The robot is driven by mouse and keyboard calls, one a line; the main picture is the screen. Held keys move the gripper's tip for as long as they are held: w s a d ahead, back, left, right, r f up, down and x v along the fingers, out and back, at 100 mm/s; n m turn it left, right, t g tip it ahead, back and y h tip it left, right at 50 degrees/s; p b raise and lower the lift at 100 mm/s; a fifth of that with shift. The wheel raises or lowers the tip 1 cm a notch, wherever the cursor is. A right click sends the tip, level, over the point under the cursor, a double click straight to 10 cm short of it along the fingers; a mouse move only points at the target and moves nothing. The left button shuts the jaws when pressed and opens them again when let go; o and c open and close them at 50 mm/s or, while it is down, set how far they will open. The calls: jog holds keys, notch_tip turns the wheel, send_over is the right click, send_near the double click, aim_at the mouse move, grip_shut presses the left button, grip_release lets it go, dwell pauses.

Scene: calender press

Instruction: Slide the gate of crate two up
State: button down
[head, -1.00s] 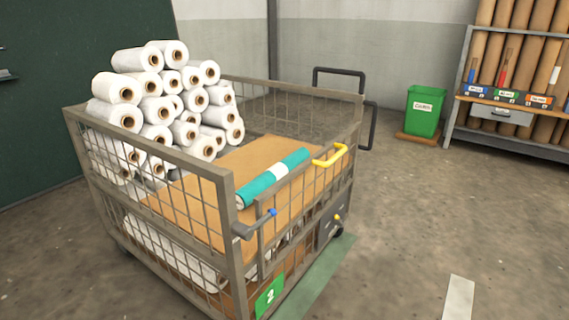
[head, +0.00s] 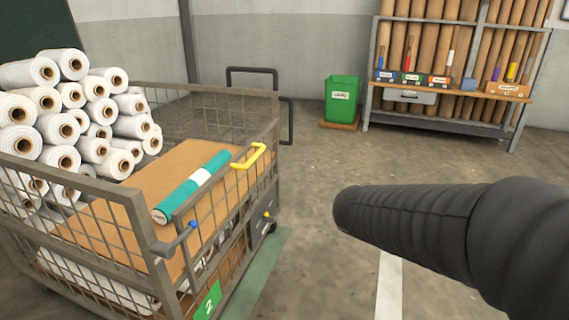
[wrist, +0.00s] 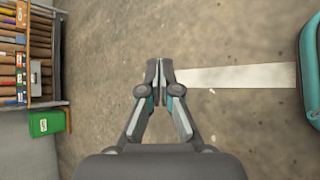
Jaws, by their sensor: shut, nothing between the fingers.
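Crate two is a grey wire-mesh cart (head: 140,222) at the left of the head view, with a green "2" plate (head: 207,303) low on its near corner. Its gate (head: 215,203) is on the right side, with a yellow handle (head: 249,157) on its top bar. In the wrist view my gripper (wrist: 160,66) is shut and empty, over bare floor. The crate is not clearly seen there. In the head view only my dark arm shows at right; the gripper is hidden.
White rolls (head: 75,115) are stacked in the crate, and a teal roll (head: 192,187) lies on brown board. A green bin (head: 342,100) and a shelf of brown tubes (head: 455,90) stand behind. Floor right of the crate is clear, with a white stripe (head: 389,285).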

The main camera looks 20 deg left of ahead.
jog(key=w+a+n+t+p, duration=0.1)
jog(key=w+a+n+t, duration=0.4)
jog(key=a, duration=0.5)
jog(key=w+a+n+t, duration=0.4)
jog(key=w+a+n, duration=0.3)
jog(key=w+a, duration=0.15)
jog(key=s+a+f+n+t+y, duration=0.1)
jog(key=a+f+n+t+y, duration=0.2)
jog(key=a, duration=0.5)
jog(key=a+f+n+t+y, duration=0.1)
jog(key=a+n+y, duration=0.1)
jog(key=a+n, duration=0.45)
jog(key=s+a+f+n+t+y, duration=0.1)
jog(key=a+f+n+t+y, duration=0.15)
jog(key=a, duration=0.75)
jog(key=w+r, duration=0.6)
jog(key=w, duration=0.3)
jog(key=shift+w+a+r+y+p, duration=0.35)
jog(key=shift+a+p, duration=0.05)
